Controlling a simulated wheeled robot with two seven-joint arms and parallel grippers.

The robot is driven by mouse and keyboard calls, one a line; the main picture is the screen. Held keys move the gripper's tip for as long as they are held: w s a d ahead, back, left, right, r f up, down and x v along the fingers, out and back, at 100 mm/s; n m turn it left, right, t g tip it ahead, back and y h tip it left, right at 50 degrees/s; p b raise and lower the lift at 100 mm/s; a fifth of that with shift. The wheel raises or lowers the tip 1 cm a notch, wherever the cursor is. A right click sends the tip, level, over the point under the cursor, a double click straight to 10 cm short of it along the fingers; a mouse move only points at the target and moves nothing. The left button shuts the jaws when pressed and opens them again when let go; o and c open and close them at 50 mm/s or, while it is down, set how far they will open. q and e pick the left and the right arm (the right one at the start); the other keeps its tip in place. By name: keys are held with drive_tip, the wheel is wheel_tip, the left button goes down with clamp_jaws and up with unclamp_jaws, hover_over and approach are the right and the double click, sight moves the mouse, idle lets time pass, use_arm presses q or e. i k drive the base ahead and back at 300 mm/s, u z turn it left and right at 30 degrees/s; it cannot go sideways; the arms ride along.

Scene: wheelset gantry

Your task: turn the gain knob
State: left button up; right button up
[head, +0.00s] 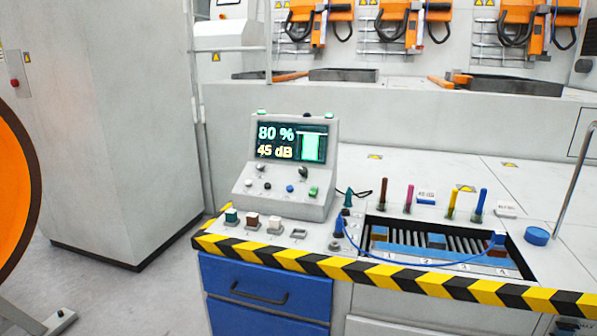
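A grey console (285,205) with a sloped front stands on the bench. Its screen (291,142) reads 80 % and 45 dB beside a green bar. Below the screen are a light grey knob (261,168) at the left and a dark knob (303,173) at the right. A lower row holds small controls, among them a blue one (290,188) and a green one (313,191). The labels are too small to read, so I cannot tell which is the gain knob. Neither of my grippers is in view.
Coloured blocks (232,216) stand in front of the console. A recessed tray (528,262) with a blue cable lies to the right, with several coloured pens behind it. A striped edge (400,280) borders the bench above blue drawers (262,275). A tall cabinet (120,120) stands left.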

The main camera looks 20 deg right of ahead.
sight(302, 170)
drive_tip(key=u, duration=0.15)
drive_tip(key=i, duration=0.95)
drive_tip(key=z, duration=0.3)
